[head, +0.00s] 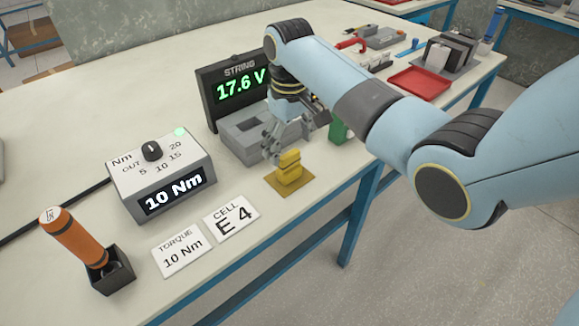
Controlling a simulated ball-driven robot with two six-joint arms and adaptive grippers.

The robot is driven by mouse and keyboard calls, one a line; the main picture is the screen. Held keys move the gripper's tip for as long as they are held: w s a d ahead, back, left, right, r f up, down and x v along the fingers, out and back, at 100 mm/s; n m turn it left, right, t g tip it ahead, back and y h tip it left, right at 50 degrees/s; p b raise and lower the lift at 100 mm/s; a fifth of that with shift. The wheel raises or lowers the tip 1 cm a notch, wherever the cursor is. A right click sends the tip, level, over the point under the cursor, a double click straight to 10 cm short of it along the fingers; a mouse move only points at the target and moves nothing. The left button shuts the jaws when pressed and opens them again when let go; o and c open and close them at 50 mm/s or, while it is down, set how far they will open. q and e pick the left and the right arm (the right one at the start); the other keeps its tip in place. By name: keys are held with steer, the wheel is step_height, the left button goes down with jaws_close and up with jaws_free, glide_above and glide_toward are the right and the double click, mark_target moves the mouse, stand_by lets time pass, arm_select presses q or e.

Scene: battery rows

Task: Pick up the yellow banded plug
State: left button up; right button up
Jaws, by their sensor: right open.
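The yellow plug (290,168) stands on a flat yellow-brown mat (272,182) near the table's front edge. A darker band on it is hard to make out at this size. My right gripper (273,158) is open and points down, just behind and to the left of the plug. Its fingers come close to the plug, and I cannot tell whether they touch it. My left gripper is not in view.
Behind the gripper stand a grey box (236,136) and a display reading 17.6 V (241,86). A green block (338,131) is right of the gripper. A torque box (160,178), cards (231,216) and an orange-handled tool (75,238) are left.

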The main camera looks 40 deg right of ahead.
mark_target(289, 154)
steer(key=f, duration=0.6)
steer(key=shift+w+d+f, duration=0.1)
steer(key=shift+w+d, duration=0.05)
steer(key=shift+w, duration=0.05)
steer(key=shift+c, duration=0.2)
steer(key=c, duration=1.3)
